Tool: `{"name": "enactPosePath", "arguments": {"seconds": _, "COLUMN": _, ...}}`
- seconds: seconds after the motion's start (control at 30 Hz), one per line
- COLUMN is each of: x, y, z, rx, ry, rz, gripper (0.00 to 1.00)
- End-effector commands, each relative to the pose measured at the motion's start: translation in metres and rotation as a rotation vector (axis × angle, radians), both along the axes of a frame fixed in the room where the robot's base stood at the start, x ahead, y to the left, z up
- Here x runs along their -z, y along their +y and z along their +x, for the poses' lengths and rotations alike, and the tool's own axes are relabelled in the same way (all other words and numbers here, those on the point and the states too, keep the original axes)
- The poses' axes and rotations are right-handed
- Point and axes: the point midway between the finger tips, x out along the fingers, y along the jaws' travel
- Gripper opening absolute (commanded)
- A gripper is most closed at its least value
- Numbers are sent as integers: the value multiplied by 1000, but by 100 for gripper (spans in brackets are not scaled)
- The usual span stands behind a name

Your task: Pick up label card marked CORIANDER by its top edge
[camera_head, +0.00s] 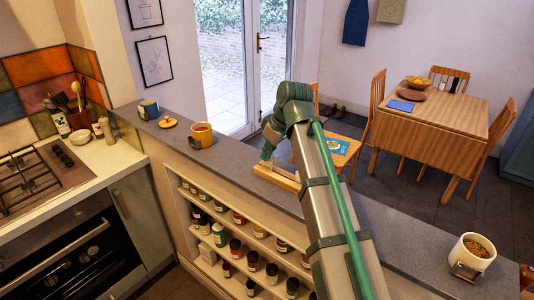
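My arm reaches in from the lower right over the grey ledge, and my gripper (266,158) points down near the middle of the ledge. The fingers are small and partly hidden, so whether they are open or shut cannot be seen. A light wooden block or holder (276,178) lies on the ledge just below my gripper; I cannot tell whether they touch. No card marked CORIANDER can be made out. A white pot (473,252) of brown seeds stands at the ledge's right end, with a small plate or card at its front, its writing unreadable.
The grey ledge (400,258) carries a yellow-orange mug (201,135), a blue mug (149,109) and a small wooden item (168,122). Shelves of spice jars (219,235) lie below. A hob (35,180) is left; a dining table (436,122) stands beyond.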

Motion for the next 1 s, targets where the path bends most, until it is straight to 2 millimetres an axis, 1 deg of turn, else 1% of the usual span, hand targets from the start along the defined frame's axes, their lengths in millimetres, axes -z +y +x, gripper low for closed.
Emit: {"name": "enactPosePath", "arguments": {"seconds": 1.0, "x": -46, "y": 0, "z": 0, "rx": 0, "ry": 0, "rz": 0, "gripper": 0}}
